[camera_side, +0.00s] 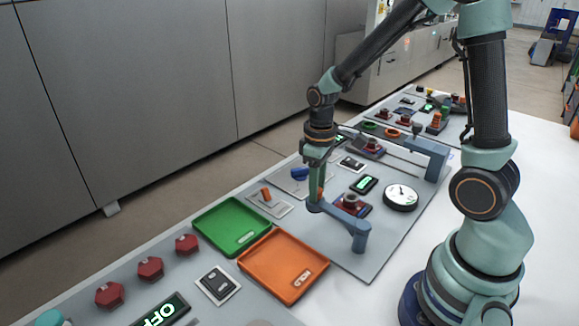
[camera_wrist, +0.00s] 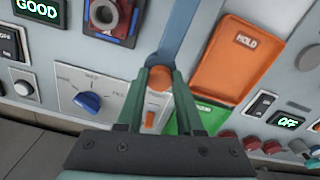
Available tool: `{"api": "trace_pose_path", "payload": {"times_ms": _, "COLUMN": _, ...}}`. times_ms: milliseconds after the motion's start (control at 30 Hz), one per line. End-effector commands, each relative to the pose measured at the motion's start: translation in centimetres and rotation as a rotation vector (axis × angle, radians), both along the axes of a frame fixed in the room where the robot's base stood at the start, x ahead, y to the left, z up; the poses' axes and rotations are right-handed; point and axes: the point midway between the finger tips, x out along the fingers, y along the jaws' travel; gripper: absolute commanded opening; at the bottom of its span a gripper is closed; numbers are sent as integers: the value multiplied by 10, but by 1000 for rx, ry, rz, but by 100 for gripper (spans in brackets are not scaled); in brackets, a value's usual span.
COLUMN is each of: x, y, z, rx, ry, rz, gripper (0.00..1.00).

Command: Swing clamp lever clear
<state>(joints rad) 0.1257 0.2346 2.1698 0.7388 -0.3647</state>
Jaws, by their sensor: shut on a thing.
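The clamp lever (camera_side: 343,219) is a blue-grey bar on a post near the right edge of the board. In the wrist view its bar (camera_wrist: 182,28) runs down to an orange knob (camera_wrist: 158,77). My gripper (camera_side: 316,197) is shut on that knob; its fingers (camera_wrist: 159,80) lie on either side of it. A red part (camera_wrist: 106,14) sits in a dark blue fixture (camera_wrist: 128,24). In the wrist view the bar lies to the right of the fixture, apart from it. In the side view the bar crosses in front of the red part (camera_side: 350,201).
A green tray (camera_side: 230,224) and an orange HOLD tray (camera_side: 281,266) lie nearby. An orange switch (camera_wrist: 150,117) and a blue dial knob (camera_wrist: 88,102) stand close to my fingers. A round gauge (camera_side: 401,195) and a lit GOOD display (camera_wrist: 38,10) are beyond the fixture.

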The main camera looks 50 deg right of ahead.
Motion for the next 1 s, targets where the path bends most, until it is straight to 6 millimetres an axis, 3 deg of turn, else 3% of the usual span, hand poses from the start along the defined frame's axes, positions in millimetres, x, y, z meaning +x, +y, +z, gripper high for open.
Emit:
{"api": "trace_pose_path", "payload": {"times_ms": 400, "x": -1, "y": 24, "z": 1, "rx": -1, "ry": -4, "rz": 187, "gripper": 0}}
{"api": "trace_pose_path", "payload": {"times_ms": 967, "x": -1, "y": 28, "z": 1, "rx": -1, "ry": -3, "rz": 217, "gripper": 0}}
{"api": "trace_pose_path", "payload": {"times_ms": 1000, "x": -1, "y": 28, "z": 1, "rx": 0, "ry": -3, "rz": 217, "gripper": 51}}
